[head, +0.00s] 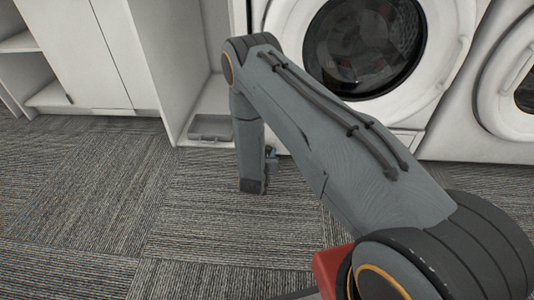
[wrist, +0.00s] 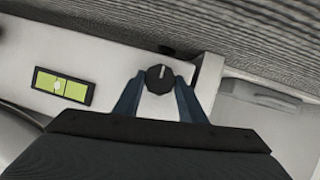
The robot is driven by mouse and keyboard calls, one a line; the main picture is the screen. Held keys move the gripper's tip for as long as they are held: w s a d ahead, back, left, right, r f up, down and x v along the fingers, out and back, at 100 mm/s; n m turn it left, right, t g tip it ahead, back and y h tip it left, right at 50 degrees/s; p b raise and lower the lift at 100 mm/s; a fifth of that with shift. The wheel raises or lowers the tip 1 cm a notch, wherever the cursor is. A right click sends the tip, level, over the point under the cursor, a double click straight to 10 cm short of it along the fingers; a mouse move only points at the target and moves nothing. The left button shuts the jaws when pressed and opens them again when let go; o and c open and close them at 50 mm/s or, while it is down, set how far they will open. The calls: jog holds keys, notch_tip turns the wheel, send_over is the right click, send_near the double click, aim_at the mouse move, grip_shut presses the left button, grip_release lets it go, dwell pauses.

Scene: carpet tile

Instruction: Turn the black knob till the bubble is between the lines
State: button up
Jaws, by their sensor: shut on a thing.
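The black knob (wrist: 159,79) is on the white front panel (wrist: 115,70) of the machine, with a short white mark near its top edge in the wrist view. My gripper (wrist: 159,83) is shut on the knob, one blue finger on each side. A yellow-green level vial (wrist: 77,92) in a black frame sits left of the knob. Its pale bubble (wrist: 57,87) is near the middle, slightly left; the lines are too small to place it exactly. In the head view my gripper (head: 271,156) is low at the washer's base, and the knob and vial are hidden.
A washer (head: 291,50) with a round dark door stands behind my arm, with another white machine (head: 495,140) to its right. A grey tray-like thing (head: 210,128) lies in the cabinet opening left of my gripper. Striped grey carpet (head: 100,200) is clear at the left.

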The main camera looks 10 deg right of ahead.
jog(key=shift+d+r+p, duration=0.1)
jog(key=shift+p, duration=0.35)
jog(key=m+p, duration=0.1)
jog(key=m+y+p, duration=0.1)
jog(key=p, duration=0.1)
jog(key=shift+s+d+r+y, duration=0.1)
jog(key=shift+s+d+y, duration=0.1)
jog(key=shift+y, duration=0.1)
jog(key=m+y+p, duration=0.1)
jog(key=m+p, duration=0.1)
jog(key=m+t+y+p, duration=0.1)
jog(key=m+p, duration=0.1)
jog(key=shift+d+y, duration=0.2)
jog(key=shift+y, duration=0.1)
jog(key=m, duration=0.1)
jog(key=m+t+y+p, duration=0.1)
jog(key=m, duration=0.1)
jog(key=shift+d+f+t+y+p, duration=0.1)
jog(key=shift+f+t+y+p, duration=0.2)
jog(key=shift+f, duration=0.1)
jog(key=m+t+y, duration=0.1)
jog(key=m, duration=0.2)
jog(key=shift+f, duration=0.15)
jog(key=shift+d+m+t, duration=0.1)
jog(key=shift+m+t, duration=0.2)
jog(key=o, duration=1)
